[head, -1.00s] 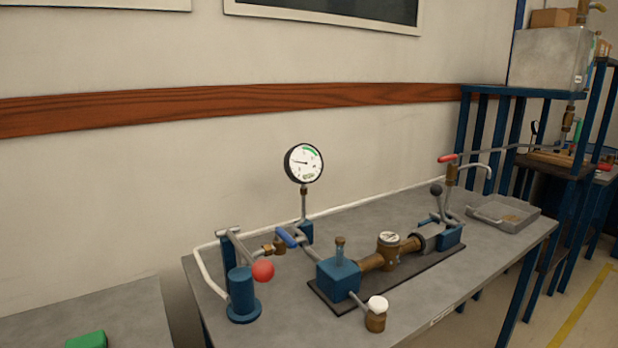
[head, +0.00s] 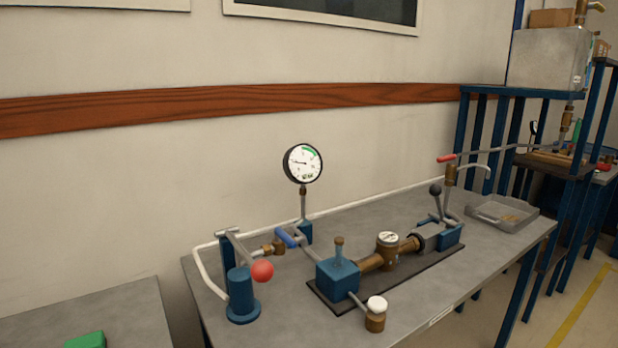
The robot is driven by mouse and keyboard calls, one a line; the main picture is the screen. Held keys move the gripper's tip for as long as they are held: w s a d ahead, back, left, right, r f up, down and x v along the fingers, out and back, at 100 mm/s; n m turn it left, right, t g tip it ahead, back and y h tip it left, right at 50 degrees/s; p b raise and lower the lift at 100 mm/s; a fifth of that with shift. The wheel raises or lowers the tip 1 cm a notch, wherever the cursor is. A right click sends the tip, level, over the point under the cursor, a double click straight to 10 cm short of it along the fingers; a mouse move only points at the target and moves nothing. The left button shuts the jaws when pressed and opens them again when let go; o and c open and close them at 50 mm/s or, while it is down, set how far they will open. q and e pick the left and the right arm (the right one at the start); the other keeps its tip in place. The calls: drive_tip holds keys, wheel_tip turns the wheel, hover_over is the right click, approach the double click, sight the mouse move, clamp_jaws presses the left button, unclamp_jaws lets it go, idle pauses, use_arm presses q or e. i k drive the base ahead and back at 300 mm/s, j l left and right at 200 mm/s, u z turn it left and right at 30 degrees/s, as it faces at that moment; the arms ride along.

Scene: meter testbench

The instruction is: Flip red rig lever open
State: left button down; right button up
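A red lever handle (head: 446,158) sits on top of a brass tap (head: 450,176) at the far right end of the grey test bench. It points to the left in the picture, roughly level. A thin curved spout runs from the tap to the right, above a grey tray (head: 503,213). Along the bench stands the rig, with a brass meter (head: 388,248) between blue clamp blocks (head: 338,281) on a dark base plate. A blue-handled valve (head: 287,237) and a round pressure gauge (head: 303,163) are behind it. Neither of my grippers is in view.
A white-capped brass fitting (head: 376,314) is near the front edge. A blue rack with a metal tank (head: 549,58) stands behind right. A green block (head: 85,341) lies on the left table.

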sight(452, 157)
drive_tip(key=i+l+u, duration=0.15)
drive_tip(key=l, duration=0.25)
drive_tip(key=i+l+u, duration=0.15)
drive_tip(key=l, duration=0.25)
drive_tip(key=i+l+u, duration=0.15)
drive_tip(key=l, duration=0.3)
drive_tip(key=i+l+u, duration=0.15)
drive_tip(key=l, duration=0.3)
drive_tip(key=i+l+u, duration=0.15)
drive_tip(key=l, duration=0.3)
drive_tip(key=i+l+u, duration=0.15)
drive_tip(key=l, duration=0.35)
